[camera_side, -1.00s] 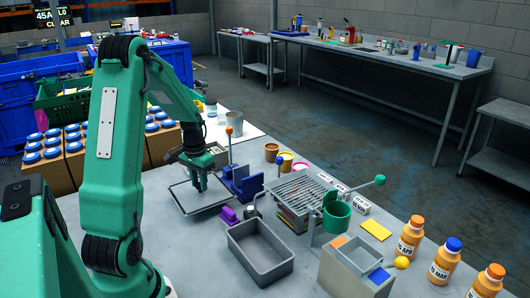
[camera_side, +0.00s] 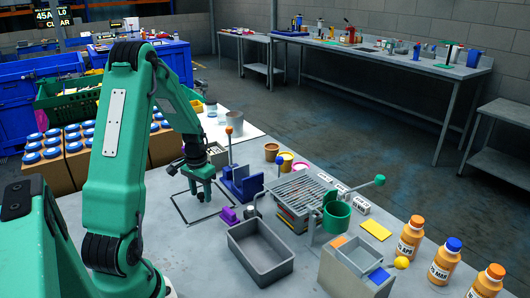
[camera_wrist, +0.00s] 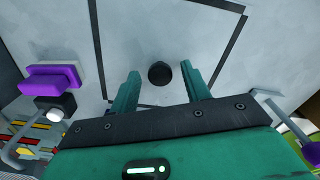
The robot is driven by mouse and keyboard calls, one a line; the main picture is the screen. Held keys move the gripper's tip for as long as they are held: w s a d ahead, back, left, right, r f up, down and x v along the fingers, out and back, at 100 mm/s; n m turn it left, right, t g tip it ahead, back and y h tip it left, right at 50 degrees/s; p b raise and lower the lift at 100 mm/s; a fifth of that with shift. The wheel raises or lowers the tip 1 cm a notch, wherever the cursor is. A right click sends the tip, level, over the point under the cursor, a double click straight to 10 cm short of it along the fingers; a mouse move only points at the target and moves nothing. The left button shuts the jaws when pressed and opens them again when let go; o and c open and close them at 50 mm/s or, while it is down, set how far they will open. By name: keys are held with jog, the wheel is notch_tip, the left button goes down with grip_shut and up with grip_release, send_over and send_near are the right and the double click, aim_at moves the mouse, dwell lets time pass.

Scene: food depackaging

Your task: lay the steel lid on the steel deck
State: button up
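The steel lid (camera_wrist: 205,30) seems to lie flat as a pale grey sheet within a dark square outline on the steel deck (camera_side: 178,183); its own edges are hard to tell from the deck. A round black knob (camera_wrist: 160,73) stands up from its middle. My gripper (camera_side: 204,196) points down over the outlined square, low above the surface. In the wrist view my gripper (camera_wrist: 160,70) is open, with a finger on each side of the knob and clear gaps on both sides.
A blue bracket (camera_side: 240,183) and a purple block (camera_side: 228,215) stand right of the square. A grey bin (camera_side: 262,255) is in front, with a slatted rack (camera_side: 300,190) and green cup (camera_side: 336,215) further right. Orange bottles (camera_side: 411,236) stand at far right.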

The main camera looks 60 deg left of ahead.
aim_at(201, 194)
jog(key=shift+r, duration=0.15)
notch_tip(201, 194, up, 12)
dwell(0.9)
dwell(0.5)
jog(key=w+d+r+m+t, duration=0.1)
jog(key=w+d+r, duration=0.1)
jog(key=d+r, duration=0.5)
jog(key=s+d+r+m+t, duration=0.1)
jog(key=s+d+r+t, duration=0.1)
jog(key=d, duration=0.9)
jog(key=s+d+r+m+t, duration=0.1)
jog(key=s+d, duration=0.4)
jog(key=d, duration=0.7)
jog(key=shift+s+r+m+t, duration=0.3)
jog(key=shift+r+m+t, duration=0.05)
jog(key=shift+m+t, duration=0.45)
